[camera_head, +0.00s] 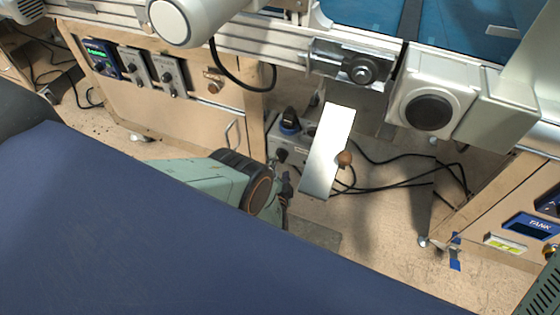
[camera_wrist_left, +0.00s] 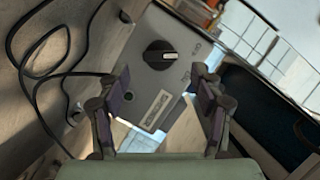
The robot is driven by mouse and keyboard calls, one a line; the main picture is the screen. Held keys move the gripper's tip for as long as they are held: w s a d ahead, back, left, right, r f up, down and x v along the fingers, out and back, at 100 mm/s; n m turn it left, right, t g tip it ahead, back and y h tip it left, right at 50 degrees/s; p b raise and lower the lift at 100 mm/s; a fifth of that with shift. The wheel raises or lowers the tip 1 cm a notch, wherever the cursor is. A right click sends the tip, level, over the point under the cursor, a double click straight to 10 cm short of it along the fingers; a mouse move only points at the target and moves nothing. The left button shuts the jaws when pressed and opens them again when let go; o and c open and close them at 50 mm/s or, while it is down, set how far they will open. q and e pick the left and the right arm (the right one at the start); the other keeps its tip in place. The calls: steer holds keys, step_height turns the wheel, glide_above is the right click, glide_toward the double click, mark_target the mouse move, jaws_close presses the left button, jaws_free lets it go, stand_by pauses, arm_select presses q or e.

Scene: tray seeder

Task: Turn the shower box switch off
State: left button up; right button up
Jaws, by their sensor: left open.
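A grey switch box with a black rotary knob (camera_wrist_left: 160,55) fills the middle of the left wrist view. The knob's white mark points to the right, and small lettering and a label plate (camera_wrist_left: 157,110) sit on the box face; the label is too blurred to read. My left gripper (camera_wrist_left: 163,94) is open and empty, its fingers in front of the box face with the knob beyond them, apart from it. In the head view the gripper (camera_head: 284,188) is just below the grey box (camera_head: 291,151), partly hidden by my own arm. My right gripper is not in view.
A bright metal plate (camera_head: 328,150) and a brown round knob (camera_head: 345,158) are just right of the box. Black cables (camera_head: 395,183) run across the floor to the right. A display unit (camera_head: 102,60) and two small control boxes sit on the wooden panel at upper left.

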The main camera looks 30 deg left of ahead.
mark_target(280, 158)
arm_select(q)
steer(key=shift+b+x, duration=1)
steer(key=shift+x, duration=1.15)
steer(key=shift+c, duration=0.3)
steer(key=c, duration=1.1)
steer(key=shift+a+r+n+h, duration=0.15)
steer(key=shift+n+h, duration=0.15)
steer(key=shift+n, duration=0.5)
steer(key=shift+n+g+h+p, duration=0.35)
steer(key=shift+n+h, duration=0.45)
steer(key=shift+n, duration=0.4)
steer(key=o, duration=1.2)
steer(key=shift+c, duration=0.2)
